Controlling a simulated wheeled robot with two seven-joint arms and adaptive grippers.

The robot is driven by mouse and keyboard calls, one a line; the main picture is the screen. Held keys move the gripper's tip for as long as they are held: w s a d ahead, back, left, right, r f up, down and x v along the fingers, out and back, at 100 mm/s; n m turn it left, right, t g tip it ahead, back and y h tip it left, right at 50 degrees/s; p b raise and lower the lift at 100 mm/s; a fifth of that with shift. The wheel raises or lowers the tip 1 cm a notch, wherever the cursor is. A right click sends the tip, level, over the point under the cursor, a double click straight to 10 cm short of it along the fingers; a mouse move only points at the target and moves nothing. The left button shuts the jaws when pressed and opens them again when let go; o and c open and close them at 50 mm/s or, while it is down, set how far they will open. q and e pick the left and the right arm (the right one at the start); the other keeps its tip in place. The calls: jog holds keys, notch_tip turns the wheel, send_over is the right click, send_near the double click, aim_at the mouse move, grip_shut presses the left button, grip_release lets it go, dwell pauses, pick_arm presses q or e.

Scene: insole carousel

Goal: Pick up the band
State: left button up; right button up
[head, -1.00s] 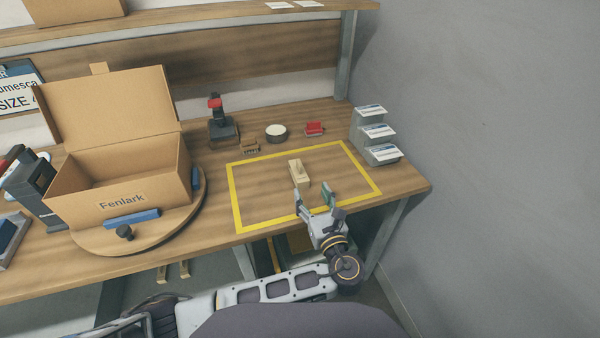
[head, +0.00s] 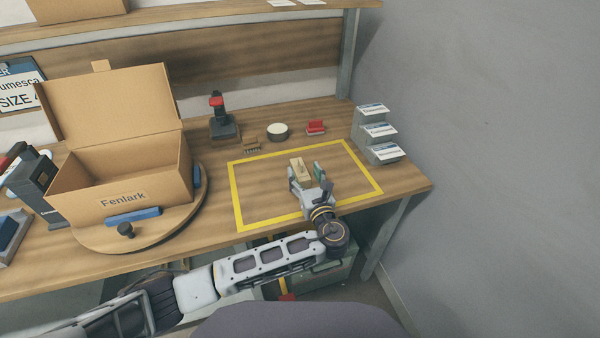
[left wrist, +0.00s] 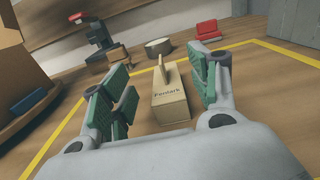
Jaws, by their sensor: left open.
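A small tan block (head: 298,169) with a thin upright piece on top stands inside the yellow outline on the bench. In the left wrist view the block (left wrist: 171,108) carries the printed word "Fenlark". It is the only thing in the outline; I cannot tell for sure that it is the band. My left gripper (head: 306,174) is open, low over the bench at the block's near side. In the left wrist view its green-padded fingers (left wrist: 162,85) stand on either side of the block, with gaps showing. My right gripper is not in view.
An open carton (head: 122,196) stands on a round turntable (head: 150,237) at left. Behind the yellow outline (head: 234,199) are a black stand (head: 223,128), a brown brush (head: 252,144), a round tin (head: 277,131) and a red item (head: 316,128). A grey card rack (head: 362,150) stands at right.

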aim_at(302, 168)
pick_arm(q)
jog(key=shift+w, duration=0.2)
jog(key=shift+x, duration=2.6)
jog(key=shift+f, duration=0.1)
jog(key=c, duration=0.8)
